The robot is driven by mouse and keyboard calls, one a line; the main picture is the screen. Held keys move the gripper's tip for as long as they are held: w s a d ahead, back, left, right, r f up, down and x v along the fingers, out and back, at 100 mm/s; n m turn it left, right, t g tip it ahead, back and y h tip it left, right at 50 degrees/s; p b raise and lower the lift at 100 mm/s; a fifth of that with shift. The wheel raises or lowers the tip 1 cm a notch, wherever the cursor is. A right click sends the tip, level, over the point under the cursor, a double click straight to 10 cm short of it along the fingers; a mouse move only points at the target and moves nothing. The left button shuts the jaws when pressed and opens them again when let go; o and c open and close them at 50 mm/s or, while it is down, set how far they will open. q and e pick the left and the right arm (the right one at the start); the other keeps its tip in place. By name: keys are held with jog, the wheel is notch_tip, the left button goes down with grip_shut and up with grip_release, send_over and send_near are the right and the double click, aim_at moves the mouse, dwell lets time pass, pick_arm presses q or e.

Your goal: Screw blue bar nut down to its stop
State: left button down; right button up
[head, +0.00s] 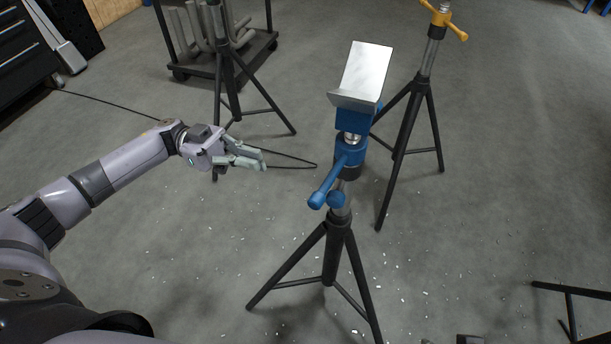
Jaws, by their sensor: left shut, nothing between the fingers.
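The blue bar nut (351,150) sits on the threaded post of a black tripod stand (336,235) right of the middle in the head view. One of its bars points toward the lower left and ends in a rounded tip. Above the nut are a short piece of bare metal post, a blue block (354,118) and a silver V-shaped head (366,72). My left gripper (264,160) is shut and empty, to the left of the nut and clear of it, with its fingers pointing right. My right gripper is not in view.
A stand with a yellow bar nut (441,18) is behind to the right. Another black tripod (228,80) stands behind left, near a cart (262,45) holding grey pipes. Dark legs (570,295) show at lower right. Small light chips litter the grey floor.

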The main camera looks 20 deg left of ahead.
aim_at(323, 185)
pick_arm(q)
jog(key=x, duration=1.2)
jog(key=shift+d+r, duration=0.1)
jog(key=shift+s+d+p, duration=0.3)
jog(key=shift+d+p, duration=0.2)
jog(key=shift+p, duration=0.4)
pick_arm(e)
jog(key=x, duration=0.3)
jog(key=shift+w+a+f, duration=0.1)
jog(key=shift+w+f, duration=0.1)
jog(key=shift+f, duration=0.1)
